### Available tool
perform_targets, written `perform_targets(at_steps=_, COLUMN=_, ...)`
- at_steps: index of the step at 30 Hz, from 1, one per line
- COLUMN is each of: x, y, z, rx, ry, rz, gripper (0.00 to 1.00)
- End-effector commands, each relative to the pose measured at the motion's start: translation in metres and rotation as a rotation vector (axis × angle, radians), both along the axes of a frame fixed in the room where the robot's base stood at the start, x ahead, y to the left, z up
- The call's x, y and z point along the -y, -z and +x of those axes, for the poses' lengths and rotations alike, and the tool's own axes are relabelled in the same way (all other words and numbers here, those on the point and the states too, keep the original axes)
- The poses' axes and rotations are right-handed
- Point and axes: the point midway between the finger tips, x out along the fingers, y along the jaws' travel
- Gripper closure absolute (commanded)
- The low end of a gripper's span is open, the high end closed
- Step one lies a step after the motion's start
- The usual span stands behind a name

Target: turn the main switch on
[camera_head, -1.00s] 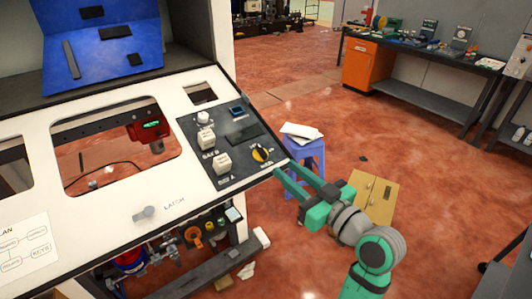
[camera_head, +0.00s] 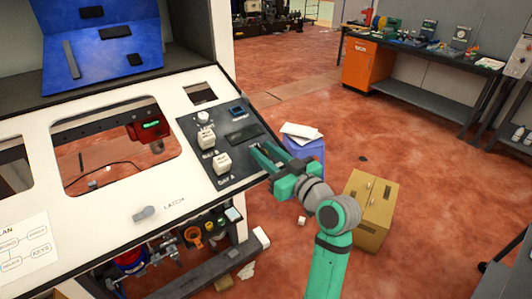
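The main switch is a yellow and black rotary knob on the dark control panel (camera_head: 205,172) set into the white sloping console; my gripper now covers it almost fully. My gripper (camera_head: 260,151) has its two green fingers reaching over the panel's right part, at the knob's place. The fingers look apart, with a dark gap between them. Whether they touch the knob, and which way it points, is hidden.
Two white switches, the upper (camera_head: 206,138) and the lower (camera_head: 222,163), sit left of my fingers. A grey latch knob (camera_head: 146,213) is lower left.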

Motion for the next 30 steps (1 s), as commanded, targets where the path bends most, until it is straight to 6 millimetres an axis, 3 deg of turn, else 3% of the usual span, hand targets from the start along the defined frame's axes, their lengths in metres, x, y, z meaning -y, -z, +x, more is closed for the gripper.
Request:
perform_targets(at_steps=1, x=0.0001, y=0.0, z=-0.0001, rx=0.0, ry=0.0, rz=0.0, gripper=0.72)
perform_targets(at_steps=5, x=0.0003, y=0.0, z=-0.0002, rx=0.0, ry=0.0, rz=0.0, gripper=1.0)
perform_targets(at_steps=17, x=-0.0008, y=-0.0002, z=-0.0009, rx=-0.007, ry=0.035, rz=0.012, gripper=1.0)
perform_targets(at_steps=30, x=-0.007, y=-0.0011, z=-0.0038, rx=-0.069, ry=0.298, rz=0.099, gripper=1.0)
